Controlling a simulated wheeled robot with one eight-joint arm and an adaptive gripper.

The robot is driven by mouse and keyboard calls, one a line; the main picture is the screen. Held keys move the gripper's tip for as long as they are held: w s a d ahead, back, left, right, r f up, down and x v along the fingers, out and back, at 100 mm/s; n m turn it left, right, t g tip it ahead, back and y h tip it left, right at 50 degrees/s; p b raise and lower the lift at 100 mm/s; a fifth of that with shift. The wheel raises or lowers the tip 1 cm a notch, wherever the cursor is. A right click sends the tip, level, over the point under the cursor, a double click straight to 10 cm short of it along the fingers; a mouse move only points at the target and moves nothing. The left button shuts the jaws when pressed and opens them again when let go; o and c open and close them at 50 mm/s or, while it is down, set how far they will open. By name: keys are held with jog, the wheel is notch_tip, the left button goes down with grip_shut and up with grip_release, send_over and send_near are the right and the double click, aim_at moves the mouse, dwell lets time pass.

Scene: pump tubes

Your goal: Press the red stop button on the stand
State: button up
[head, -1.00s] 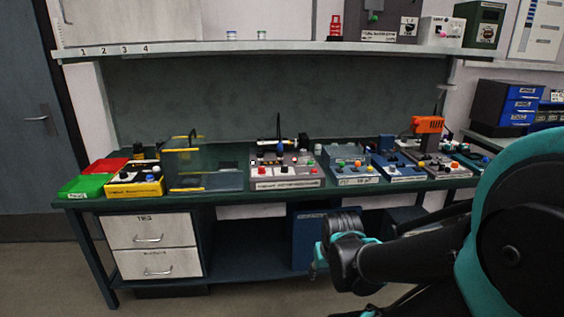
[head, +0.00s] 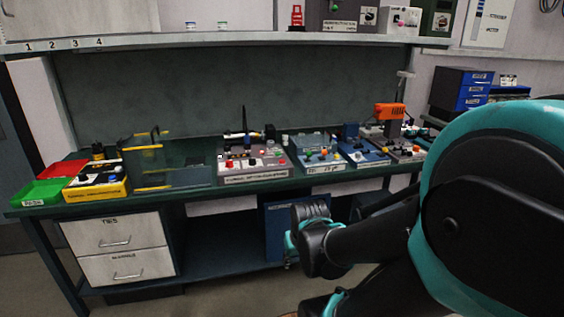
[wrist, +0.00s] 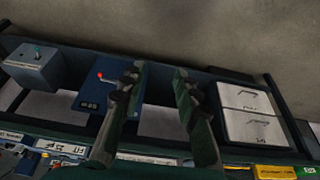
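No stand with a red stop button can be picked out for certain. A grey control box (head: 250,166) on the bench carries red and white buttons on its sloped top in the head view. A red item (head: 297,16) stands on the upper shelf; it is too small to tell what it is. In the wrist view a blue panel (wrist: 88,98) bears a small red-tipped part (wrist: 101,76), just left of my gripper. My gripper (wrist: 160,70) is open, its two dark fingers apart with nothing between them.
The green bench (head: 200,203) holds a yellow box (head: 97,189), a clear guarded fixture (head: 150,165), blue boxes and an orange tool (head: 389,111). White drawers (head: 118,235) are below on the left. Floor in front is free at left. My arm covers the right side.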

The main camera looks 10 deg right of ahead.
grip_shut()
dwell(1.2)
